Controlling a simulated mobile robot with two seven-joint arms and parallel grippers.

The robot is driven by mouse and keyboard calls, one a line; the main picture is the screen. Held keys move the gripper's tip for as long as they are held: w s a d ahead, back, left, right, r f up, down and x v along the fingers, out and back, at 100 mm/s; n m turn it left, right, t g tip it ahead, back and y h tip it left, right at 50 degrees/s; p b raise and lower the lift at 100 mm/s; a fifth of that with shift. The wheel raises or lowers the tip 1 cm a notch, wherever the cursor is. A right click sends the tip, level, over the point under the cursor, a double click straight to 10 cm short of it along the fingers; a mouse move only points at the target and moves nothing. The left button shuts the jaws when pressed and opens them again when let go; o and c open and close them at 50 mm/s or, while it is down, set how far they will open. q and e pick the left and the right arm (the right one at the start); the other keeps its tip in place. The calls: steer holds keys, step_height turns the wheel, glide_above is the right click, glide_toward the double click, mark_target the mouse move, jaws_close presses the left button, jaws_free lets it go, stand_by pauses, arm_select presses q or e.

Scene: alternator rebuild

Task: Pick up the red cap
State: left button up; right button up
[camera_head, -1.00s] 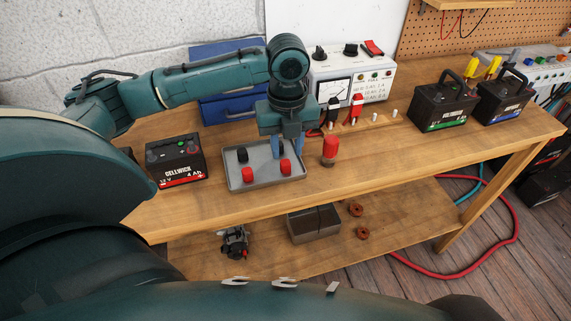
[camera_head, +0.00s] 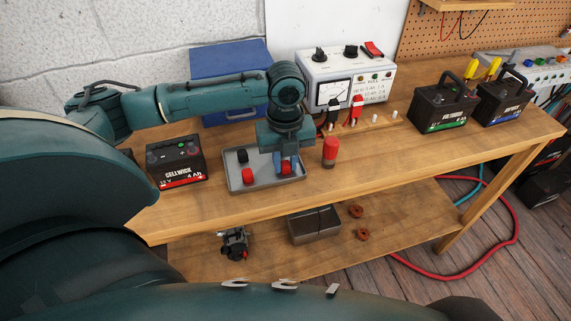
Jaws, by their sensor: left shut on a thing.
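A grey tray (camera_head: 264,186) on the workbench holds a black cap (camera_head: 242,155), a red cap (camera_head: 249,176) at its front left and another red cap (camera_head: 286,168) on its right side. My left gripper (camera_head: 286,166) points down over the right side of the tray. My right gripper is out of view.
A red-topped cylinder (camera_head: 329,153) stands just right of the tray. A small Cellwick battery (camera_head: 176,161) is to the left. A white meter box (camera_head: 346,78) and a blue toolbox (camera_head: 228,72) stand behind. The bench front (camera_head: 390,160) on the right is clear.

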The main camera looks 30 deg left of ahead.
mark_target(285, 164)
arm_select(q)
step_height(285, 164, up, 10)
stand_by(0.5)
stand_by(0.5)
